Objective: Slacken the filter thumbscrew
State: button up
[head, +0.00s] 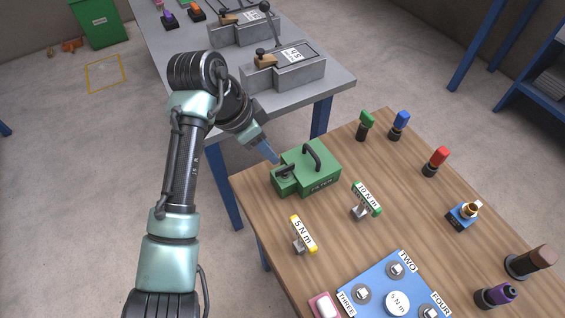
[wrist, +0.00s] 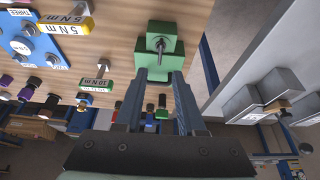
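The green filter box (head: 322,176) sits on the wooden table's far left corner, with an arched black handle (head: 312,157) on top. A smaller green block at its left end carries a dark thumbscrew (head: 285,170). In the wrist view the green filter (wrist: 172,61) is beyond the fingertips; dark parts on top show, but their details are too small to tell. My gripper (head: 272,158) points down beside the left end of the filter, close to the thumbscrew. The wrist view shows the two fingers (wrist: 160,78) apart with nothing held between them; contact with the thumbscrew cannot be told.
Yellow 5 N m (head: 302,236) and green 10 N m (head: 366,198) T-handled tools stand in front of the filter. A blue bolt plate (head: 377,280) lies nearer. Several coloured-handled tools line the right side. A grey bench (head: 335,88) with metal fixtures stands behind.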

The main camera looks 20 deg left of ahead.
aim_at(285, 167)
jog(key=x, duration=0.9)
jog(key=shift+w+d+f, duration=0.1)
jog(key=shift+w+f, duration=0.1)
grip_shut()
